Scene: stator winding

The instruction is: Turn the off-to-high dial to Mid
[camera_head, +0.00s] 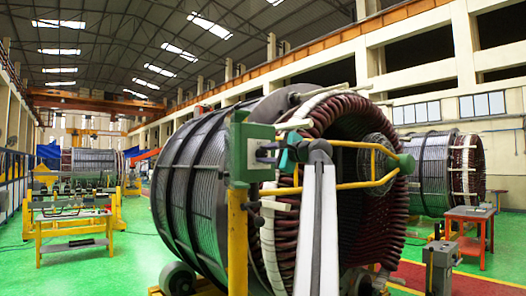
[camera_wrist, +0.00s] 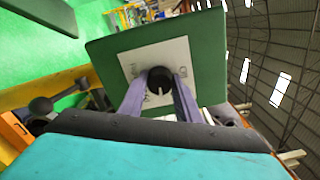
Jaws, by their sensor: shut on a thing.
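The dial (camera_wrist: 160,79) is a round black knob with a white pointer mark near its lower edge in the wrist view. It sits on a white label plate (camera_wrist: 145,58) on the front of a green box (camera_wrist: 205,50). Small print flanks the knob, too blurred to read. My gripper (camera_wrist: 161,84) has its two purple-grey fingers on either side of the knob, shut on it. In the head view the green box (camera_head: 250,135) stands on a yellow post, and my gripper (camera_head: 266,152) reaches its right face. The dial itself cannot be made out there.
A large stator (camera_head: 200,165) with reddish-brown coils stands close behind the box and my arm. A yellow tube frame (camera_head: 340,185) runs to the right of the post. An orange table (camera_head: 468,215) is at right, a workbench (camera_head: 70,215) at left. Green floor is open at left.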

